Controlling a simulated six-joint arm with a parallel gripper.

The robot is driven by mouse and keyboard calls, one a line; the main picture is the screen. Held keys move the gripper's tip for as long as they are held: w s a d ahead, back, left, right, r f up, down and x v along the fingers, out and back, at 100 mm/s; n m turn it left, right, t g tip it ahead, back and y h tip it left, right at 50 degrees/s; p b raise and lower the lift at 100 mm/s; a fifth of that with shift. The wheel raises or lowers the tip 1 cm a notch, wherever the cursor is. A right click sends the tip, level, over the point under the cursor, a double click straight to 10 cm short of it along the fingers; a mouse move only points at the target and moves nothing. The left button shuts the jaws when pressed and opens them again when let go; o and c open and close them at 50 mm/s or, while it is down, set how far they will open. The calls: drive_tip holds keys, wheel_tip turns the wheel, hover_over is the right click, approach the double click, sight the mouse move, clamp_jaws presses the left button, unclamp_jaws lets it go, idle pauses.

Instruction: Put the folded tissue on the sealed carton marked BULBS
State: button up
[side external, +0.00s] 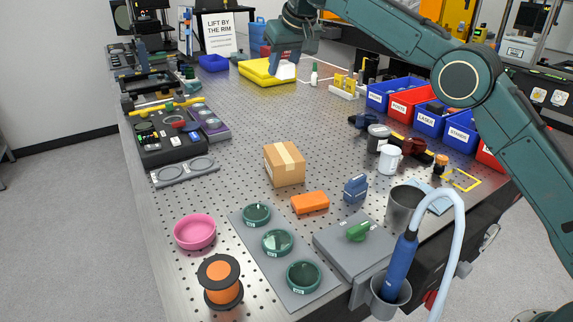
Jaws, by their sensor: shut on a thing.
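My gripper (285,60) is at the far part of the table, above the yellow tray (252,75). It is shut on the folded tissue (284,71), a small white piece just below the fingers. I cannot tell whether the tissue still touches the tray. A brown sealed carton (285,165) with a pale tape strip stands on the near middle of the table, well away from my gripper. No BULBS marking can be read on its visible faces.
An orange block (310,202) and a blue object (355,188) stand near the carton. A pink bowl (195,232) is at front left. Blue and red labelled bins (408,103) line the right. The perforated tabletop between tray and carton is mostly clear.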

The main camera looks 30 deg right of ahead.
idle(0.4)
hover_over(280, 149)
drive_tip(key=s, duration=0.2)
wheel_tip(280, 149, down, 16)
drive_tip(key=shift+a+r, duration=0.1)
drive_tip(key=shift+r, duration=0.05)
idle(0.4)
drive_tip(key=shift+f, duration=2.15)
drive_tip(key=shift+f, duration=0.1)
drive_tip(key=o, duration=1)
